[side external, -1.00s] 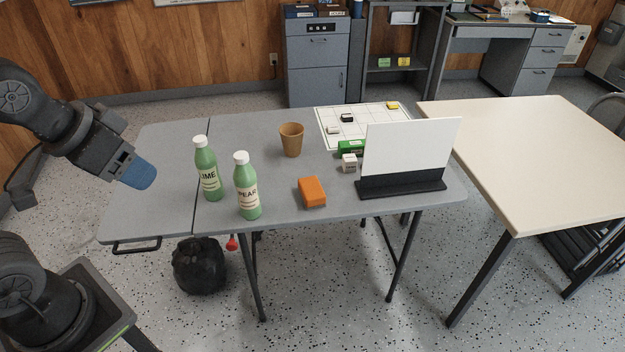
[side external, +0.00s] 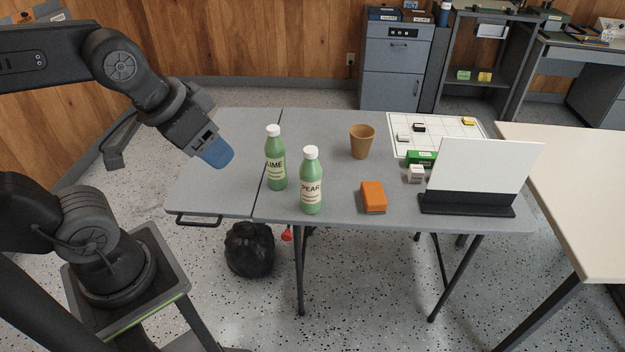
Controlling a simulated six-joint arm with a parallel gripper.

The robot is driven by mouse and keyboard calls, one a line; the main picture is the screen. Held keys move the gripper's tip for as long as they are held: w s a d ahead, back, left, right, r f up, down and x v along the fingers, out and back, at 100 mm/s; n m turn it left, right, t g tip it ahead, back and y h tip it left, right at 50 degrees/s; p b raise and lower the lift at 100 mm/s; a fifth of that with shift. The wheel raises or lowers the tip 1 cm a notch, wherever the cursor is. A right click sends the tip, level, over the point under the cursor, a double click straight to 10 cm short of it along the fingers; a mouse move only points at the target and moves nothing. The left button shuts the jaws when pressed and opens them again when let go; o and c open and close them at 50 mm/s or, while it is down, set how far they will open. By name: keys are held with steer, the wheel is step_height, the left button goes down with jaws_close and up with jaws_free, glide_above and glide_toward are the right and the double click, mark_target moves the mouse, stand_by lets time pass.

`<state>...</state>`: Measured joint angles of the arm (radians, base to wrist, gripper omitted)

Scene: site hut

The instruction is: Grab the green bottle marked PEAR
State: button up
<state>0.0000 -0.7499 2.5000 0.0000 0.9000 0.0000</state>
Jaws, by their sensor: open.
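The green bottle marked PEAR (side external: 311,182) stands upright on the grey folding table, with a white cap and a pale label. A similar green bottle (side external: 276,160), its label reading IME with the first letter hard to see, stands just to its left and a little farther back. My gripper (side external: 219,155), with a blue end, is above the left part of the table, left of both bottles and apart from them. It looks empty. Its fingers are small in this view and the gap between them is hard to make out.
The grey table (side external: 225,185) also holds a brown cup (side external: 362,142), an orange block (side external: 373,197), a white panel on a black stand (side external: 480,165), a green box (side external: 421,158), a small pale block (side external: 416,174) and a gridded white board (side external: 450,142). The table's left end is clear.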

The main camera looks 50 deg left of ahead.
stand_by(0.5)
steer(key=shift+o, duration=1.3)
steer(key=m+g+y, duration=0.4)
steer(key=m, duration=1.8)
glide_above(311, 149)
steer(key=s+d, duration=0.2)
steer(key=d, duration=0.2)
step_height(311, 149, down, 6)
steer(key=x, duration=0.8)
steer(key=shift+w+f, duration=0.1)
steer(key=shift+f, duration=0.05)
steer(key=shift+x, duration=2.6)
steer(key=shift+d, duration=0.15)
steer(key=shift+c, duration=0.5)
steer(key=c, duration=1.1)
